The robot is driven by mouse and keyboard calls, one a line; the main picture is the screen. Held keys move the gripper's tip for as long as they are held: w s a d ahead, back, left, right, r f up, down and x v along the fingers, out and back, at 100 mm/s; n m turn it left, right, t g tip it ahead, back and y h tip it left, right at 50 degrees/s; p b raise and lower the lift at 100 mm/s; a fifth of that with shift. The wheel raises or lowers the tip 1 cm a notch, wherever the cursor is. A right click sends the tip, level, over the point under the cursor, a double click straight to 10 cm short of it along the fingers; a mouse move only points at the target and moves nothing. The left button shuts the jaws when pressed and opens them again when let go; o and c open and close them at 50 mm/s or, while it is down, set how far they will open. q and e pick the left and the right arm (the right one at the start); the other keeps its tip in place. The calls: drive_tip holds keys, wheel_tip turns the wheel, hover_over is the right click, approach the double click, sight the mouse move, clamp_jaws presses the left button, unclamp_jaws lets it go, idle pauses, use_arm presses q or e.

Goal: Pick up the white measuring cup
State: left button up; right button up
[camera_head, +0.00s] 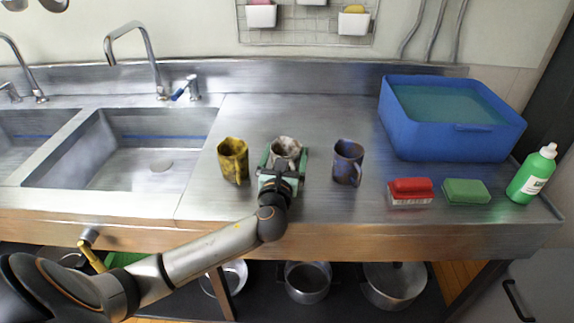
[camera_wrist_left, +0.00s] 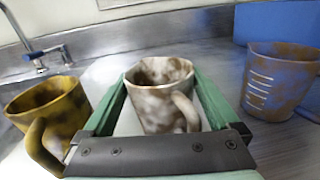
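The white measuring cup (camera_head: 287,150), stained with brown, stands upright on the steel counter between a yellow cup and a blue cup. In the left wrist view the white cup (camera_wrist_left: 160,92) sits between the two green fingers, its handle toward the wrist. My left gripper (camera_head: 283,160) is open around the white cup. In the wrist view a gap shows beside the cup, and whether either finger touches it is unclear. My right gripper is not in view.
The yellow cup (camera_head: 233,160) stands left and the blue cup (camera_head: 348,162) right. A red brush (camera_head: 410,192), green sponge (camera_head: 466,191) and green bottle (camera_head: 533,174) lie or stand farther right, before a blue water tub (camera_head: 460,142). A sink (camera_head: 130,150) is at left.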

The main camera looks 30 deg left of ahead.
use_arm(q)
drive_tip(key=c, duration=0.9)
drive_tip(key=shift+r, duration=0.1)
drive_tip(key=shift+c, duration=0.2)
